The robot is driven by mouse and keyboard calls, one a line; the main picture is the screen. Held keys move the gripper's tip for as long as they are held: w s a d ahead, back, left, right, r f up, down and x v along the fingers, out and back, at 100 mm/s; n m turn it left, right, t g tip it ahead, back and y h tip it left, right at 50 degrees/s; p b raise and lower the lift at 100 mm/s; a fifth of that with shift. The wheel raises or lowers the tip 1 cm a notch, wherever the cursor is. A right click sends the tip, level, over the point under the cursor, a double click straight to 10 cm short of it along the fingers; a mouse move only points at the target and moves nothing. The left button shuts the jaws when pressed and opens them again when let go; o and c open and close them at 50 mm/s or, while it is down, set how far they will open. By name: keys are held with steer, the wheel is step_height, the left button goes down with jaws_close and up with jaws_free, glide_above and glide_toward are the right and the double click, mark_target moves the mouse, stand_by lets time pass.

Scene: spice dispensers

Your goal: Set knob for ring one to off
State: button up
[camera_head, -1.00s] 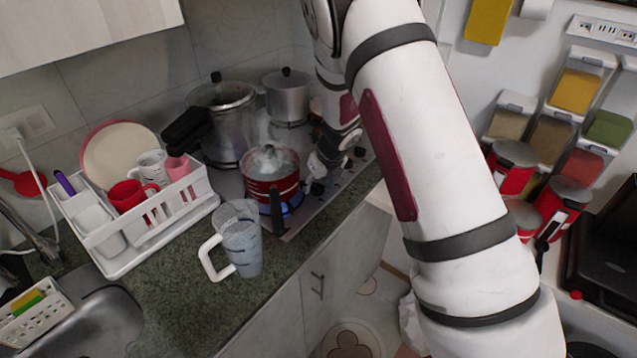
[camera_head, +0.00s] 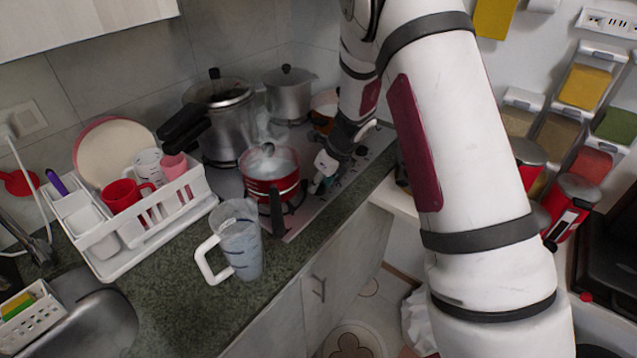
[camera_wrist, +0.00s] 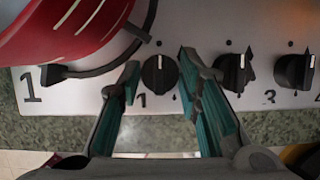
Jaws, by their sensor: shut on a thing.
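The ring one knob (camera_wrist: 160,74) is a round black dial on the steel stove panel, with a small 1 printed beside it. Its white mark points up in the wrist view. My gripper (camera_wrist: 159,68) has its teal-padded fingers on either side of the knob and is shut on it. In the head view my gripper (camera_head: 324,172) is at the front of the stove, right of the red pot (camera_head: 270,185), and hides the knob. The red pot stands on the front left ring, steaming, with no blue flame visible beneath it.
More knobs (camera_wrist: 235,72) sit close to the right of my fingers. The red pot's side and a black burner grate (camera_wrist: 100,70) are close on the left. A measuring jug (camera_head: 240,245) and a white dish rack (camera_head: 130,255) stand on the counter. Steel pots stand behind.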

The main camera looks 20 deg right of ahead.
steer(key=shift+n, duration=0.3)
steer(key=o, duration=1.1)
steer(key=v, duration=1.2)
steer(key=shift+w, duration=0.1)
